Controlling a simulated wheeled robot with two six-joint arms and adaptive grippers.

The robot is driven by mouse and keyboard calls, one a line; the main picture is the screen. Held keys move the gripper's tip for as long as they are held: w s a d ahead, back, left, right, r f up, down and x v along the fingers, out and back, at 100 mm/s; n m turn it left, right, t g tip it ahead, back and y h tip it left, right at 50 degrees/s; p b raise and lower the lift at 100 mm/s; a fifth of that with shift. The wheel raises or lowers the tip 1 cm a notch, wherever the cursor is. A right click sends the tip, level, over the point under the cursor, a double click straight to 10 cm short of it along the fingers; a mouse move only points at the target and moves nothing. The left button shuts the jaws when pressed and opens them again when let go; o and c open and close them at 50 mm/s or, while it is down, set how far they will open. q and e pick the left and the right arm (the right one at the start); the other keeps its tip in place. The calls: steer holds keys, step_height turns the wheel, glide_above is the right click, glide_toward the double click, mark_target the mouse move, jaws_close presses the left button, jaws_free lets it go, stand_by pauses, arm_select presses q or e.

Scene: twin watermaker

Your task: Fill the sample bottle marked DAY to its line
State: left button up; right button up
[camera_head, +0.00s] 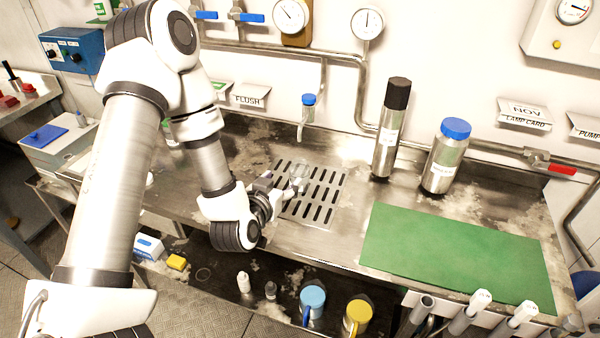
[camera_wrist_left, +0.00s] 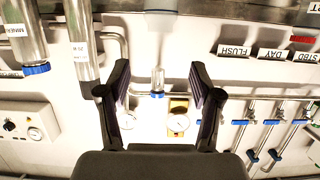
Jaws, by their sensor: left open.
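A small clear vessel (camera_head: 299,172), apparently a bottle, stands over the slotted drain grate (camera_head: 339,184); I cannot read any marking or see a fill level. My left gripper (camera_head: 284,192) is low over the grate, its fingers close to that vessel. In the left wrist view, which is upside down, the left gripper (camera_wrist_left: 163,85) has its fingers wide apart. A pale translucent piece (camera_wrist_left: 161,22) shows at the top edge between them. The blue-topped tap (camera_head: 308,100) hangs on the wall above the grate; it also shows in the wrist view (camera_wrist_left: 157,94). My right gripper is out of view.
A tall black-capped cylinder (camera_head: 387,135) and a blue-capped steel bottle (camera_head: 445,160) stand right of the grate. A bare green mat (camera_head: 455,258) lies at right. A FLUSH card (camera_head: 250,96) is on the wall; a DAY card (camera_wrist_left: 278,55) shows in the wrist view.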

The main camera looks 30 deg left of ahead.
arm_select(q)
jaws_close()
stand_by(1.1)
